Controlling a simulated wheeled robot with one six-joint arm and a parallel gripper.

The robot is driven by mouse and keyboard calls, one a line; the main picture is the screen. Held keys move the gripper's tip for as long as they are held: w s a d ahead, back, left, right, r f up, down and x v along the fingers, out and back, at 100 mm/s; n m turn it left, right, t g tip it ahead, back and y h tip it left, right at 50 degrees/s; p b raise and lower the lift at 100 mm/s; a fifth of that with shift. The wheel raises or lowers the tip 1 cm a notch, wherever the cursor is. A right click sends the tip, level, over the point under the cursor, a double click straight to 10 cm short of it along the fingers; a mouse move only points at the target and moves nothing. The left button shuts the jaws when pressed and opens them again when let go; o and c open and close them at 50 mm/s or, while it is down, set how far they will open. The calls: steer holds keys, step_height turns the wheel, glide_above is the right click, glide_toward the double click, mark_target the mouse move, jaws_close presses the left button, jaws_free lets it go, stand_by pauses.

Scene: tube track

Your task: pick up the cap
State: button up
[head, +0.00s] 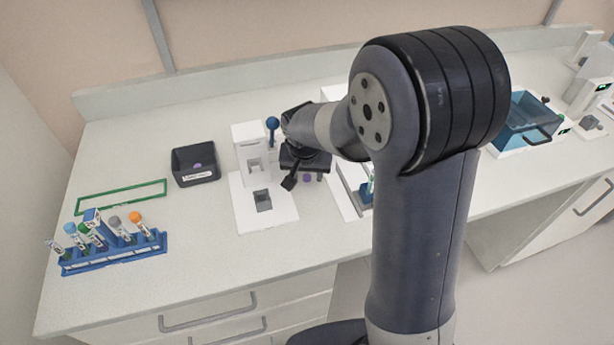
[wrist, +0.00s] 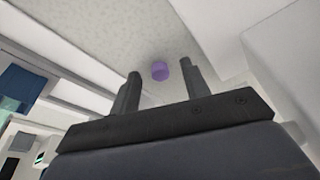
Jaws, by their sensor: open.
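A small purple cap (wrist: 159,71) lies on the light worktop, and in the wrist view it shows between my two finger tips, a little beyond them. In the head view the cap (head: 307,177) is a small purple spot under my gripper, partly hidden by it. My gripper (head: 304,181) is open and empty, pointing down just above the cap. In the wrist view its two fingers stand apart with a clear gap between them. I cannot tell the exact height left between fingers and cap.
A white device (head: 249,150) on a white base stands just left of my gripper, with a blue-knobbed lever. A white-edged tray is close on the right. A black bin (head: 195,164) with something purple inside and a blue tube rack (head: 113,250) are farther left.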

steer(key=shift+c, duration=0.2)
steer(key=c, duration=0.8)
